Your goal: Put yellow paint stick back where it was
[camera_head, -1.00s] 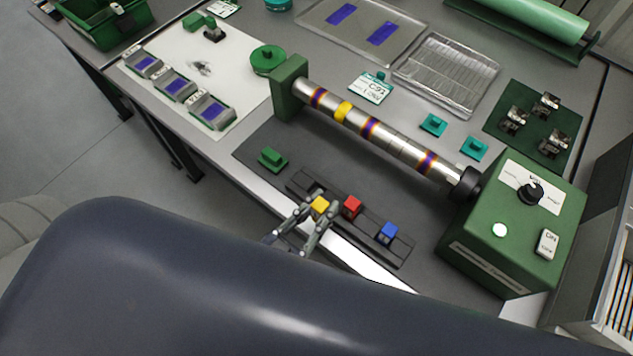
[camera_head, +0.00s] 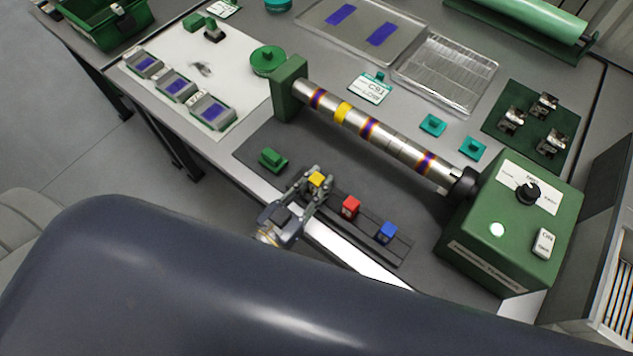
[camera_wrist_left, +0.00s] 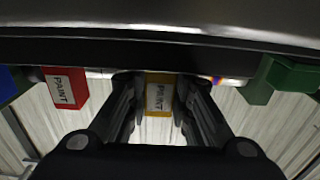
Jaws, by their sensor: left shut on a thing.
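The yellow paint stick (camera_head: 317,180) is between the fingers of my left gripper (camera_head: 313,189), which is shut on it. It also shows in the left wrist view (camera_wrist_left: 159,97), its label facing the camera between the two fingers. The stick is at the left end of the dark slotted rack (camera_head: 372,233); I cannot tell whether it rests in a slot. The red paint stick (camera_head: 350,206) and the blue paint stick (camera_head: 387,232) stand in the rack to the right. My right gripper is not in view.
A metal pipe (camera_head: 385,135) with coloured bands runs behind the rack to a green control box (camera_head: 520,225). A green block (camera_head: 272,160) sits just left of my gripper. Grey blocks with blue tops (camera_head: 212,112) stand further left.

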